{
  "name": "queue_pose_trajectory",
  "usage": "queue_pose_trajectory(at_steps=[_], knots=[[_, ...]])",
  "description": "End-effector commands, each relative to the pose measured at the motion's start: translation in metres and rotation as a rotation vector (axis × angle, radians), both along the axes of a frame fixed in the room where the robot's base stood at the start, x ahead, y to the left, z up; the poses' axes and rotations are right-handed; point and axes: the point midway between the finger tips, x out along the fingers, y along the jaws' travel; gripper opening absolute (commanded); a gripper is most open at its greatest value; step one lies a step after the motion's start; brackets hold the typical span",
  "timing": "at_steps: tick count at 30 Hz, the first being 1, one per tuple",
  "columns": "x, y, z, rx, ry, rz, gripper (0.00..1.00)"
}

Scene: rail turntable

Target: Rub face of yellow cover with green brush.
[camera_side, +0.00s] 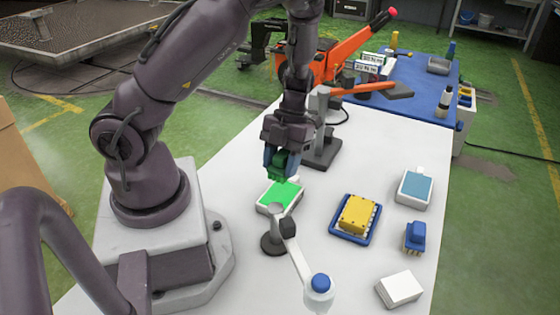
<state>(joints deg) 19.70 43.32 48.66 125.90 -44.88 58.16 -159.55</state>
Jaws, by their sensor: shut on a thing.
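My gripper (281,166) points down and is shut on the green brush (278,173). The jaws hide part of the brush. It is right over a white block with a bright green top (279,194); I cannot tell whether the brush touches that top. The yellow cover (356,212) sits on a blue tray (338,230) to the right of my gripper, in the middle of the white table. Its upper face is clear.
A grey jointed stand (273,243) with a blue-capped end (320,283) is in front of the green-topped block. A blue brush-like object (415,235), a blue-topped white block (415,187) and a white box (400,288) lie right. An orange arm (340,62) is behind.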

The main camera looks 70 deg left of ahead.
Motion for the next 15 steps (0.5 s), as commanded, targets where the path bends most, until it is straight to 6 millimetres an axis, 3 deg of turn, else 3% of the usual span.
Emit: queue_pose_trajectory(at_steps=[5, 12, 15], knots=[[0.025, -0.037, -0.002, 0.000, -0.003, -0.248, 0.25], [0.077, -0.105, 0.002, 0.004, -0.019, -0.993, 0.25], [0.095, -0.124, 0.006, 0.008, -0.021, -1.249, 0.25]])
